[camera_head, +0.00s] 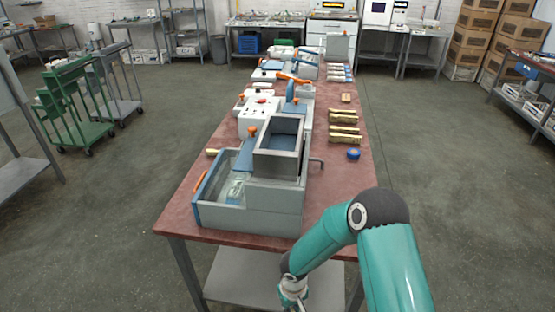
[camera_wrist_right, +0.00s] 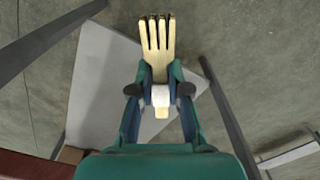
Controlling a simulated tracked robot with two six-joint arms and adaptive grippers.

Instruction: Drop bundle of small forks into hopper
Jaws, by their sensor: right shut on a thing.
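A pale wooden bundle of small forks (camera_wrist_right: 156,52) with a white band around its middle is in my right gripper (camera_wrist_right: 160,78), which is shut on it. The tines point away from the palm in the right wrist view. In the head view my right gripper (camera_head: 294,297) is low at the bottom edge, in front of the table's near edge, and the bundle cannot be made out there. The hopper (camera_head: 262,163) is a grey open-topped box with a dark inside, on the machine at the near end of the table. My left gripper is not in view.
Bundles of wooden pieces (camera_head: 344,130) and a blue round object (camera_head: 354,154) lie along the right side. A grey lower shelf (camera_head: 240,278) sits under the table.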

